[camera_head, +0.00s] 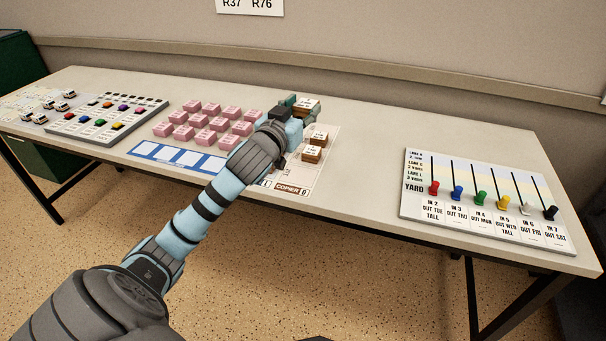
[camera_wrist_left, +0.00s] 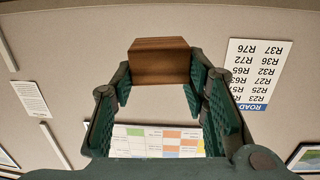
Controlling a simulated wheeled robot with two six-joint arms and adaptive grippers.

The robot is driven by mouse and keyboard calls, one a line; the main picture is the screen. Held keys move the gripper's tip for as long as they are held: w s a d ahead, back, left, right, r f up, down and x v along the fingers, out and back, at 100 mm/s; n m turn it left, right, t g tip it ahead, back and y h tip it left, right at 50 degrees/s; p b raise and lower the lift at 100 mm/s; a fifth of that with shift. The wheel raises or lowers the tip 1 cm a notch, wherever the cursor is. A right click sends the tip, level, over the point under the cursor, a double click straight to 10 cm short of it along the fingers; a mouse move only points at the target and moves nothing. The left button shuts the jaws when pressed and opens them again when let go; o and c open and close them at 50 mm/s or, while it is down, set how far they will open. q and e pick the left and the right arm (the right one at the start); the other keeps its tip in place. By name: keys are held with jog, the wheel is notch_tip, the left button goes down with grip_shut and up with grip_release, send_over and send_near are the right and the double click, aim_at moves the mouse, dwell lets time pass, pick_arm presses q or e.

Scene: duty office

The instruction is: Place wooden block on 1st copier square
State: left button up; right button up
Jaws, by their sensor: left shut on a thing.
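My left gripper (camera_head: 302,109) is over the back part of the copier sheet (camera_head: 325,164) and hides much of it. It is shut on a brown wooden block (camera_wrist_left: 160,62), which sits between the green fingertips in the left wrist view. In the head view this block (camera_head: 308,103) shows a pale top at the fingertips. Two more wooden blocks (camera_head: 319,136) (camera_head: 311,154) with white tops stand on the sheet, to the right of the gripper. The sheet's front edge reads "COPIER". The first square cannot be made out behind my arm. My right gripper is not in view.
Several pink blocks (camera_head: 211,123) stand left of my arm, behind a blue strip with white squares (camera_head: 178,157). A board with coloured pieces (camera_head: 107,117) is farther left. A yard board with coloured pegs (camera_head: 487,213) lies right. Bare table (camera_head: 372,160) separates it from the copier sheet.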

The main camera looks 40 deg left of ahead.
pick_arm(q)
jog(key=shift+w+a+n+y, duration=0.35)
jog(key=shift+a+n+y, duration=0.05)
jog(key=shift+y, duration=0.1)
jog(key=shift+w+a+f+g+y, duration=0.1)
jog(key=shift+a+g+y, duration=0.05)
jog(key=shift+g+y, duration=0.15)
jog(key=b, duration=0.6)
send_over(300, 182)
jog(key=shift+n, duration=0.3)
notch_tip(300, 182, down, 15)
jog(key=shift+w+f, duration=0.1)
jog(key=shift+f, duration=0.1)
notch_tip(300, 182, down, 5)
jog(key=shift+r+b, duration=0.1)
jog(key=shift+b, duration=0.85)
jog(key=shift+r, duration=0.1)
jog(key=o, duration=1.1)
jog(key=shift+o, duration=0.2)
